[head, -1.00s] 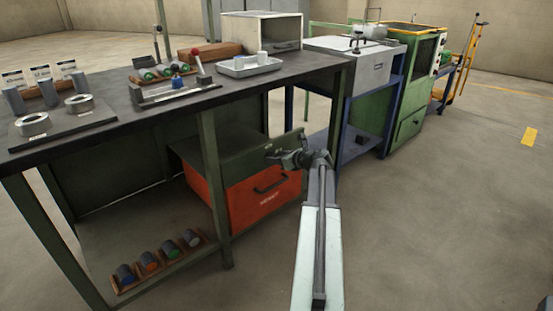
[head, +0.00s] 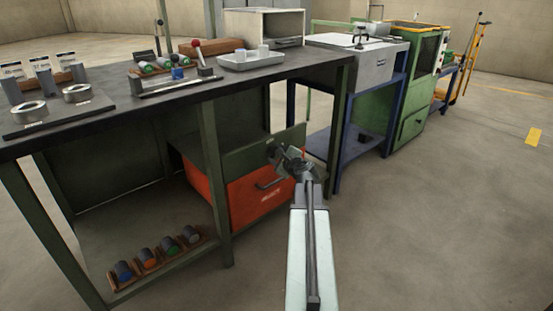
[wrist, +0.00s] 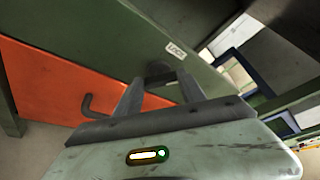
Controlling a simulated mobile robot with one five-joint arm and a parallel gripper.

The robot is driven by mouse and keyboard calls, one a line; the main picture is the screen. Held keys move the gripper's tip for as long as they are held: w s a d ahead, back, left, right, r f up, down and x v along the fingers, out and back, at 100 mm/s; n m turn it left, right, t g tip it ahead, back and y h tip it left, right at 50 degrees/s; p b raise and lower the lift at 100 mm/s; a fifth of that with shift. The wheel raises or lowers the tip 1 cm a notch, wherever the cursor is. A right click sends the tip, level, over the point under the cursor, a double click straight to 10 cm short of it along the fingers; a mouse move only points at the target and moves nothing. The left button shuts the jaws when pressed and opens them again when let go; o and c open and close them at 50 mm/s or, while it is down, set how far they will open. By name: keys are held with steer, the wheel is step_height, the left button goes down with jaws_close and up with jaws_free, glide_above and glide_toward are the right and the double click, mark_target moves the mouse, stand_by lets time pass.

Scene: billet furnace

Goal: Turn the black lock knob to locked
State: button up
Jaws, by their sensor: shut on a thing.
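My gripper (head: 287,157) is at the green panel (head: 248,154) above the orange drawer (head: 256,196), under the right end of the workbench. In the wrist view the two fingers (wrist: 158,92) are shut on a dark knob (wrist: 159,71), the black lock knob. A white label (wrist: 175,50) reading LOCK sits on the green panel just beyond it. The fingers cover part of the knob, so its turned position cannot be told. In the head view the gripper hides the knob.
The drawer's dark handle (wrist: 92,108) sticks out left of my gripper. The workbench top (head: 110,108) carries a tray (head: 249,61), ring parts and a lever fixture. A rack of cylinders (head: 157,262) sits on the lower shelf. The floor at right (head: 440,220) is clear.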

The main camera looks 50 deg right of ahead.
steer(key=n+b, duration=0.1)
steer(key=n+h+b, duration=0.1)
steer(key=f+n+t+b, duration=0.1)
steer(key=shift+a+n, duration=0.25)
steer(key=shift+n, duration=0.05)
steer(key=shift+f+n+t+h+b, duration=0.1)
steer(key=shift+n+t+h+b, duration=0.45)
steer(key=shift+n+b, duration=0.95)
steer(key=o, duration=1.4)
steer(key=shift+c, duration=0.2)
